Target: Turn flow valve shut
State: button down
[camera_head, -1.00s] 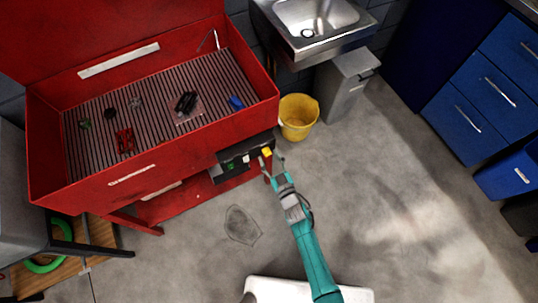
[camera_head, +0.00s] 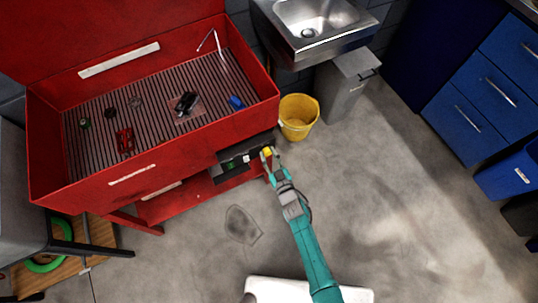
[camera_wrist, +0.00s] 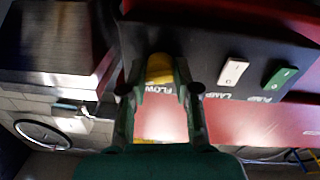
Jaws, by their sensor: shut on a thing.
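The flow valve is a yellow knob (camera_wrist: 160,68) on the black control panel (camera_wrist: 203,50), above the printed word FLOW in the wrist view. In the head view the yellow knob (camera_head: 267,152) sits at the right end of the panel under the red wash basin (camera_head: 150,160). My gripper (camera_head: 270,155) is at the knob, with one finger on each side of it. In the wrist view my gripper (camera_wrist: 161,88) is shut on the knob, and the fingers partly hide its sides. The knob's turn angle is hard to tell.
A white LAMP switch (camera_wrist: 232,71) and a green PUMP switch (camera_wrist: 280,77) sit close right of the knob in the wrist view. A yellow bucket (camera_head: 298,117) and a grey bin (camera_head: 347,85) stand nearby. Open floor (camera_head: 390,200) lies to the right.

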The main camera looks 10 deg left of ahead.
jog(key=shift+a+n, duration=0.1)
jog(key=shift+n, duration=0.3)
jog(key=shift+f+n+y, duration=0.1)
jog(key=shift+n+y, duration=0.15)
jog(key=shift+n, duration=3.3)
jog(key=shift+f+n+y, duration=0.1)
jog(key=shift+n+y, duration=0.15)
jog(key=shift+n, duration=3.3)
jog(key=shift+s, duration=0.1)
jog(key=c, duration=0.9)
grip_release()
jog(key=shift+o, duration=0.2)
jog(key=v, duration=1.1)
jog(key=shift+s+d, duration=0.2)
jog(key=shift+s, duration=0.15)
